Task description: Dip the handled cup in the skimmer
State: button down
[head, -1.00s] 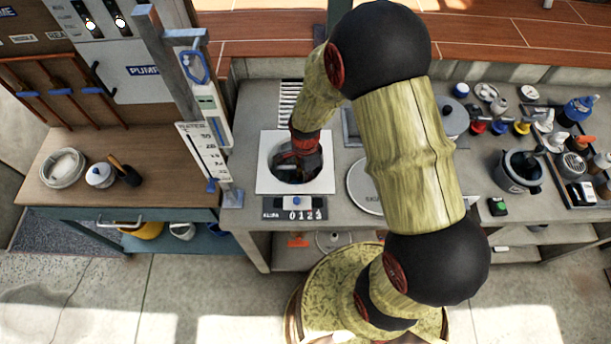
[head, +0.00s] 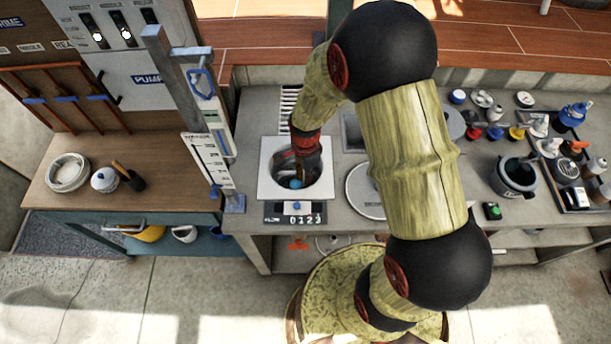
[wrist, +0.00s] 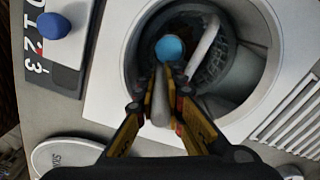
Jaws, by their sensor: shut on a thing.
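The skimmer is a white square plate (head: 267,182) with a round, dark well, set in the grey counter. It also fills much of the wrist view (wrist: 108,85). My gripper (wrist: 162,88) points down into the well. Its yellow-sided fingers are shut on a pale grey handle (wrist: 161,110), which appears to belong to the handled cup. A blue ball (wrist: 170,47) shows just beyond the fingertips; I cannot tell whether it joins the handle. A pale curved edge (wrist: 205,48) lies to its right against a mesh-like basket. The cup's bowl is not clearly visible.
A number panel with a blue knob (wrist: 53,26) lies beside the skimmer plate. A round lid (head: 364,190) lies to the right on the counter. A measuring post (head: 212,160) stands close on the left. Bottles and pots crowd the counter's right end.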

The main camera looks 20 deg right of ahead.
jog(key=shift+r+p, duration=4.4)
jog(key=shift+r, duration=1.95)
